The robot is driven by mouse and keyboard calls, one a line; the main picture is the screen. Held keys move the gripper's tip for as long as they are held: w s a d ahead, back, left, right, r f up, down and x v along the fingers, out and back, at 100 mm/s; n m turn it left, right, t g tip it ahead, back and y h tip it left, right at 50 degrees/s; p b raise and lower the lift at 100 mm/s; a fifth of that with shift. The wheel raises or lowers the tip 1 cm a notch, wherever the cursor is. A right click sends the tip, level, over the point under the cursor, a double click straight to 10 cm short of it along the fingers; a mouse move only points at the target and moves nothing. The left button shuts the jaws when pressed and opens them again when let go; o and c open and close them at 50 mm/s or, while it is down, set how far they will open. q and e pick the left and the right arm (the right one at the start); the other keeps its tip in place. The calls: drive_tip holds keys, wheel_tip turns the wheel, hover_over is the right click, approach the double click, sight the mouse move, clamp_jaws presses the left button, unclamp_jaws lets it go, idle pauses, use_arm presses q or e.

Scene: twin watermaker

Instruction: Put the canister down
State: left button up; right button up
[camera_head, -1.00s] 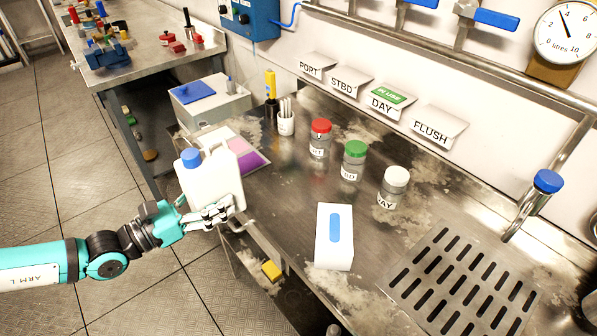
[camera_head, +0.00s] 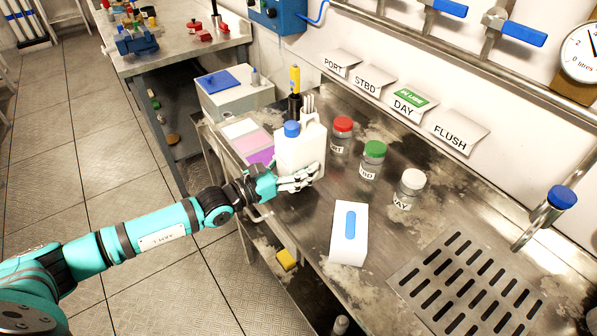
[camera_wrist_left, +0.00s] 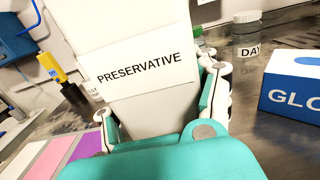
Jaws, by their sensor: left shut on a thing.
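The white canister (camera_head: 298,152) with a blue cap is upright at the steel bench's left part. Its label reads PRESERVATIVE in the left wrist view (camera_wrist_left: 145,68). My left gripper (camera_head: 300,178) is shut on the canister's lower part, with fingers on both sides of it in the wrist view. Whether the canister's base touches the bench cannot be told, as the gripper hides it. My right gripper is not in view.
Red-lidded (camera_head: 341,138), green-lidded (camera_head: 372,160) and white-lidded (camera_head: 409,190) jars stand right of the canister. A glove box (camera_head: 349,236) lies nearer the front edge. Coloured sheets (camera_head: 248,138) lie left. A drain grate (camera_head: 468,278) is at right.

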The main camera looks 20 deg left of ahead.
use_arm(q)
wheel_tip(320, 180, down, 2)
drive_tip(key=shift+f+p, duration=0.15)
drive_tip(key=shift+p, duration=0.15)
drive_tip(key=shift+f, duration=0.4)
drive_tip(key=o, duration=1.7)
drive_tip(key=shift+s+f, duration=0.15)
drive_tip(key=shift+f, duration=0.05)
drive_tip(key=shift+o, duration=0.2)
drive_tip(key=shift+r, duration=0.15)
drive_tip(key=b+v, duration=0.2)
drive_tip(key=v, duration=1)
drive_tip(key=shift+b, duration=0.3)
